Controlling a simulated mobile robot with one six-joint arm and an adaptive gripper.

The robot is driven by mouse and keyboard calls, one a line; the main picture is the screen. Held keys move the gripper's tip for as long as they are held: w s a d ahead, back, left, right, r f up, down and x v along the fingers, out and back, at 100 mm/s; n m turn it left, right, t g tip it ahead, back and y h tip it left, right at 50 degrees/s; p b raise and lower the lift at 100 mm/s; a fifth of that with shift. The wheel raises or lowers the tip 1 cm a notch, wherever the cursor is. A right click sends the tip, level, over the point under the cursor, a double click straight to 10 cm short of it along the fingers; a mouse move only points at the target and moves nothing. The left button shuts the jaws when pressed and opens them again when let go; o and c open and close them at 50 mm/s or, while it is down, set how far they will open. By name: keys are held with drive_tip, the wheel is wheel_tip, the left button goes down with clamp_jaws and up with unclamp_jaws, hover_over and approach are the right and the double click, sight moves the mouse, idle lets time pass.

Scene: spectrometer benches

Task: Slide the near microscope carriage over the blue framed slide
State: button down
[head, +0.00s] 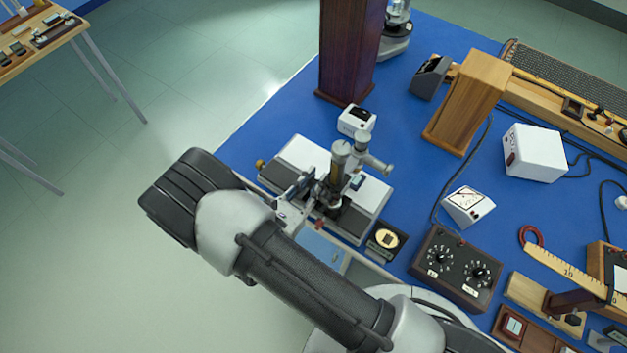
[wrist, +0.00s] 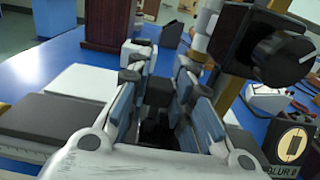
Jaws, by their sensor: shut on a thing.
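The near microscope (head: 340,168), with a brass tube and grey eyepiece parts, stands on a long white base (head: 372,196) near the blue bench's left edge. My gripper (head: 312,196) is at the microscope's lower left side. In the wrist view its blue-padded fingers (wrist: 160,108) are shut on a small dark block (wrist: 159,90), seemingly part of the carriage. The microscope's dark knob (wrist: 283,58) is at right. A small bluish piece (head: 357,182) lies on the base, right of the tube; I cannot tell whether it is the blue framed slide. The carriage's underside is hidden.
A small white box (head: 356,119) and a dark wooden post (head: 348,55) stand behind. A two-dial box (head: 456,268) and a white meter (head: 468,206) are to the right.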

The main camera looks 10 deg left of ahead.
drive_tip(key=shift+d, duration=0.15)
drive_tip(key=c, duration=1.4)
unclamp_jaws()
drive_tip(key=shift+s, duration=0.15)
drive_tip(key=v, duration=1.2)
